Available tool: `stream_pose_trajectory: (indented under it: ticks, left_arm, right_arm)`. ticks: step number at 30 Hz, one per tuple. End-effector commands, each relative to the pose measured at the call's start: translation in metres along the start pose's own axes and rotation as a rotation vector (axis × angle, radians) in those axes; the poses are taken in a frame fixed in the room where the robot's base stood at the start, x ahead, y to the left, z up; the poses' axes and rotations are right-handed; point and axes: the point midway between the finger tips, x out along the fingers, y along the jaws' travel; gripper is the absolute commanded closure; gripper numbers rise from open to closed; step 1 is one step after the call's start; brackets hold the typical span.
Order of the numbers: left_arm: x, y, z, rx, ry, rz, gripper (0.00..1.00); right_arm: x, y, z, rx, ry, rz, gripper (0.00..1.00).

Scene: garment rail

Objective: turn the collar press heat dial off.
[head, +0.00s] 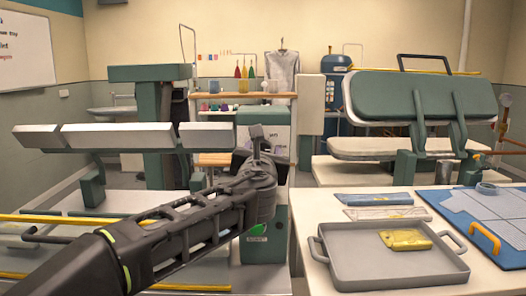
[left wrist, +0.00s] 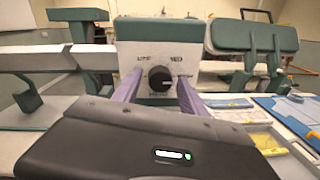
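The heat dial (left wrist: 160,78) is a round black knob on the pale front plate of the control box (left wrist: 158,32) in the left wrist view. Small labels surround it; those above look like LOW and MED, and the lower one is hard to read. I cannot tell the dial's setting for sure. My left gripper (left wrist: 159,90) is open, with one finger to each side of the dial, and seems not to touch it. In the head view my left gripper (head: 261,136) hides the dial, in front of the control box (head: 280,136). My right gripper is not in view.
Pale press boards (head: 100,136) lie at left, and a green padded press (head: 400,97) stands at back right. On the right table, a grey tray (head: 350,268) holds a yellow item (head: 405,240). A blue mat (head: 500,240) lies beside it.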

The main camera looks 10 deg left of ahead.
Motion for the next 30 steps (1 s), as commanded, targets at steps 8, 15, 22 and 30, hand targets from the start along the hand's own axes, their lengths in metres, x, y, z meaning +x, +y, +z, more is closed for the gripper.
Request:
stream_pose_trajectory:
  ticks: [8,15,22,30]
  left_arm:
    - [-0.0003,-0.0002,0.0000,0.000,0.000,0.000,0.74]
    - [-0.0003,-0.0001,0.0000,0.000,0.000,0.000,0.94]
    - [-0.0003,0.0000,0.0000,0.000,0.000,0.000,1.00]
    - [-0.0002,-0.0003,-0.0014,-0.030,-0.002,0.001,1.00]
  right_arm:
    - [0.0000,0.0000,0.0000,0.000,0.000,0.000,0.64]
    - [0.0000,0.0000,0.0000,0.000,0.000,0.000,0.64]
    - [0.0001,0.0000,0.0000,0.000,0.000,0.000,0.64]
    - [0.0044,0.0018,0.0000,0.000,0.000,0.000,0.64]
